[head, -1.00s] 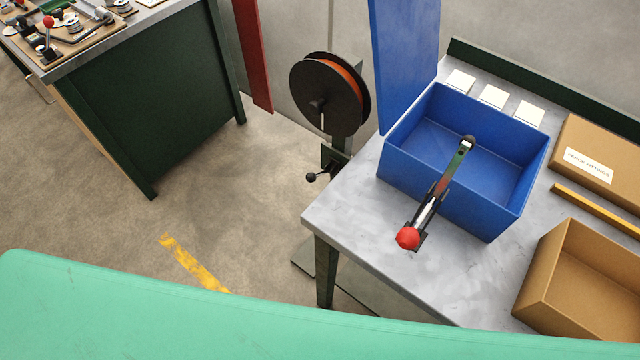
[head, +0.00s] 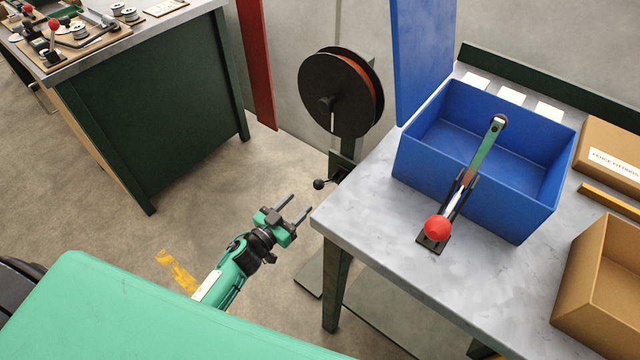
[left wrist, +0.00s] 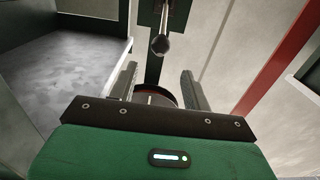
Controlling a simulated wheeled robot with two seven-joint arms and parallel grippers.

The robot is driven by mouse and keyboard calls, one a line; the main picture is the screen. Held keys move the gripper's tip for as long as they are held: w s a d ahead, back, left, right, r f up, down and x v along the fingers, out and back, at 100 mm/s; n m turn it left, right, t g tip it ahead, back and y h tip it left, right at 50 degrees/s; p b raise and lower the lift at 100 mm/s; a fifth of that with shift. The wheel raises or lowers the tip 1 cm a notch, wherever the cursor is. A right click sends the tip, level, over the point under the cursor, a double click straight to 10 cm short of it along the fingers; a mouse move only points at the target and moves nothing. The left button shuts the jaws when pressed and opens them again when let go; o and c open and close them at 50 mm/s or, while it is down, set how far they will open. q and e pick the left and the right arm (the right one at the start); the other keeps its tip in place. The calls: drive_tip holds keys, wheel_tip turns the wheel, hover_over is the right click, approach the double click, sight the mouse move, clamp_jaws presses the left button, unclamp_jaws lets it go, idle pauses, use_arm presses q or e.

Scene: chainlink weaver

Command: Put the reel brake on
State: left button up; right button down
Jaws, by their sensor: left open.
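The reel (head: 335,95) is a black disc with orange wire, on a dark post beside the bench. Its brake appears to be the short lever with a black ball knob (head: 319,184) low on the post. The knob also shows in the left wrist view (left wrist: 160,45), ahead of the fingers and roughly centred between them. My left gripper (head: 299,202) is open and empty, a little below and left of the knob, and apart from it. In the left wrist view its two fingers (left wrist: 158,75) are spread. My right gripper is not in view.
The grey bench (head: 375,235) has its near corner just right of my left gripper. It carries a blue bin (head: 480,195), a red-knobbed lever (head: 438,228) and cardboard boxes (head: 600,270). A green workbench (head: 165,120) stands left. Open floor lies between them.

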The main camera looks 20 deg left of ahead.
sight(315, 187)
use_arm(q)
drive_tip(key=x, duration=1)
drive_tip(key=shift+w, duration=0.15)
drive_tip(key=shift+f, duration=0.1)
clamp_jaws()
